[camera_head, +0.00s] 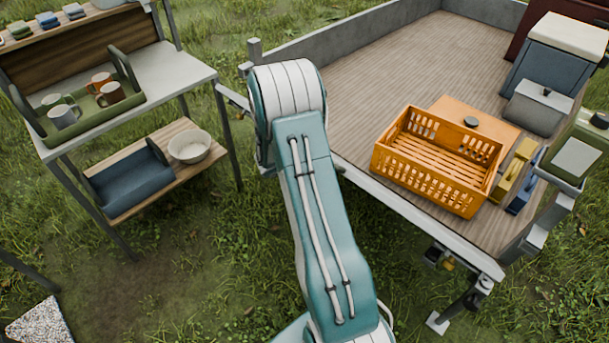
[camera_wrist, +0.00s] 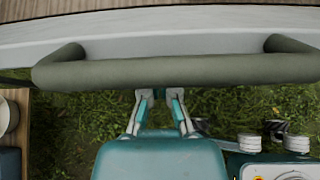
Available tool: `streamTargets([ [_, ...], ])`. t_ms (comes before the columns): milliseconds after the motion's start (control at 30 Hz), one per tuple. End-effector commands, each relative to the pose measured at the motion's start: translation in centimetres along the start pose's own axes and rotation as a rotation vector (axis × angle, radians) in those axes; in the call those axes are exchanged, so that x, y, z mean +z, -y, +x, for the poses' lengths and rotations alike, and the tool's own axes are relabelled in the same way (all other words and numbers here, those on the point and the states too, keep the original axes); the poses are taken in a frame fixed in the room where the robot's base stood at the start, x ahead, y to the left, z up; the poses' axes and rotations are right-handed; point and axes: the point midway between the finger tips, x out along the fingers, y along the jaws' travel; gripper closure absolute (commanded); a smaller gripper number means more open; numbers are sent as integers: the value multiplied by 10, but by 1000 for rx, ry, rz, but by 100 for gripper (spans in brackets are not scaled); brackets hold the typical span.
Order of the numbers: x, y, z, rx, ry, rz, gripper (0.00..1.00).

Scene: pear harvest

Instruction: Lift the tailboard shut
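In the wrist view, a thick grey-green bar handle (camera_wrist: 180,71) runs across the picture, fixed at both ends to a pale grey panel edge (camera_wrist: 170,36), which appears to be the tailboard. My gripper (camera_wrist: 160,94) is at the handle's lower edge, near its middle. Its two fingers stand slightly apart with a narrow gap, and nothing shows between them. The handle may hide the fingertips, and I cannot tell whether they touch it. In the head view my arm hides the gripper and the handle. The trailer's wooden deck (camera_head: 370,97) and its pale near edge (camera_head: 415,218) show there.
An orange crate (camera_head: 388,163) stands on the deck near that edge, beside grey boxes (camera_head: 535,107) and yellow and blue cases. A metal table (camera_head: 165,72) with a mug tray (camera_head: 127,112) and lower shelf (camera_head: 195,175) stands left. Grass lies between table and trailer.

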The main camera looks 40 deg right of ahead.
Motion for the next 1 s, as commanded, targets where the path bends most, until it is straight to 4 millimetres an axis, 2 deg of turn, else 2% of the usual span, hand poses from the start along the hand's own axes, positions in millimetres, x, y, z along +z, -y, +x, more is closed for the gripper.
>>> streamTargets([
  [33, 14, 0, 2, 0, -17, 12, 100],
  [400, 70, 0, 18, 0, -208, 13, 100],
  [667, 109, 0, 35, -1, -203, 8, 100],
  [800, 137, 0, 51, -1, -201, 8, 100],
  [1000, 163, 0, 72, -2, -205, 4, 100],
])
